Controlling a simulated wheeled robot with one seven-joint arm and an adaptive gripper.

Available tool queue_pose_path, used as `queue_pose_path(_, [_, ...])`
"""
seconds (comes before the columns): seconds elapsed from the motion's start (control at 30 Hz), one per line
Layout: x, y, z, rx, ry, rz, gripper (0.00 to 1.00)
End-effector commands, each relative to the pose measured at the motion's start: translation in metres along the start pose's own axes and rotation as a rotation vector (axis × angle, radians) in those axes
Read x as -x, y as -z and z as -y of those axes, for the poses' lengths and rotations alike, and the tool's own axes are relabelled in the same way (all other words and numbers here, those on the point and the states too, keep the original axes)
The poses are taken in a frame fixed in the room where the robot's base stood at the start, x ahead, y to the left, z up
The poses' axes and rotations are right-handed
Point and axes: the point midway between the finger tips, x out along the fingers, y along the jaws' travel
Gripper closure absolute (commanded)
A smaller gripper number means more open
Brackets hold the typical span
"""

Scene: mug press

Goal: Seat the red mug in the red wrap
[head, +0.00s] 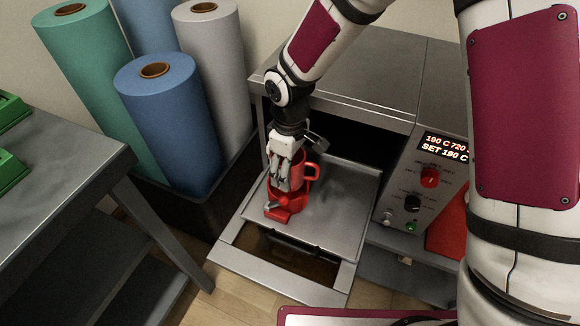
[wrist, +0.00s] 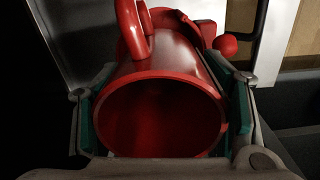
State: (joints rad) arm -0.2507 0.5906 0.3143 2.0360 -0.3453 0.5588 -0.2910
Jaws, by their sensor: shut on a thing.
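The red mug (head: 297,180) is held upright by my gripper (head: 287,184) over the sliding tray of the press, its handle toward the right. In the wrist view, the mug (wrist: 172,72) shows its open mouth toward the camera, with a green-padded finger on each side of its wall. The red wrap (head: 284,202) sits on the tray at the mug's lower end. A part of the wrap (wrist: 206,30) and its red knob (wrist: 226,45) show beyond the mug in the wrist view. The mug's base is hidden, so I cannot tell how deep it sits in the wrap.
The metal tray (head: 338,215) is pulled out of the dark press opening. A control panel (head: 418,185) with a lit display stands to the right. Rolls of material (head: 160,115) stand in a dark bin at left. A grey table (head: 60,180) is at far left.

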Motion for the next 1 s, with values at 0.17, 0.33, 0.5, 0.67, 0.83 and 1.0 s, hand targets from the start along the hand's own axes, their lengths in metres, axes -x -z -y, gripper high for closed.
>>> queue_pose_path(0.17, [-0.005,0.0,0.0,0.0,0.0,0.0,0.75])
queue_pose_path(0.33, [-0.011,0.0,0.0,0.0,0.0,0.0,0.75])
queue_pose_path(0.5, [-0.017,0.0,0.0,0.0,0.0,0.0,0.75])
queue_pose_path(0.67, [-0.023,0.0,0.0,0.0,0.0,0.0,0.75])
queue_pose_path(0.83, [-0.029,0.0,0.0,0.0,-0.001,-0.001,0.75])
queue_pose_path(1.0, [-0.035,0.0,0.0,0.0,-0.001,-0.001,0.75])
